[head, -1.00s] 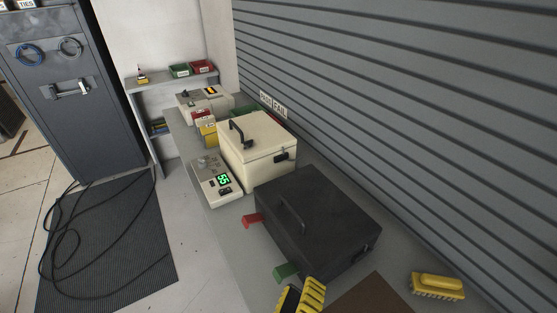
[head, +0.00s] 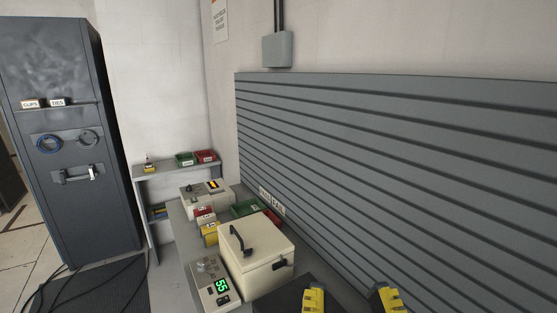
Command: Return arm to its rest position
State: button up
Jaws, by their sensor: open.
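My gripper (head: 350,299) shows only as two yellow fingertips at the bottom edge of the head view, right of centre. They are apart, with nothing seen between them. The rest of the gripper and the arm are below the frame. The fingertips appear in front of the dark case (head: 286,297), which is mostly cut off by the bottom edge.
A cream case (head: 262,262) with a black handle stands on the bench left of the gripper, beside a meter (head: 212,284) with a green display. Small bins and another instrument (head: 205,192) stand farther back. A slatted grey panel (head: 400,160) rises behind the bench.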

notch_tip(320, 180, up, 27)
jog(key=p, duration=2.3)
jog(key=shift+p, duration=0.4)
jog(key=shift+f, duration=0.1)
jog(key=shift+c, duration=0.4)
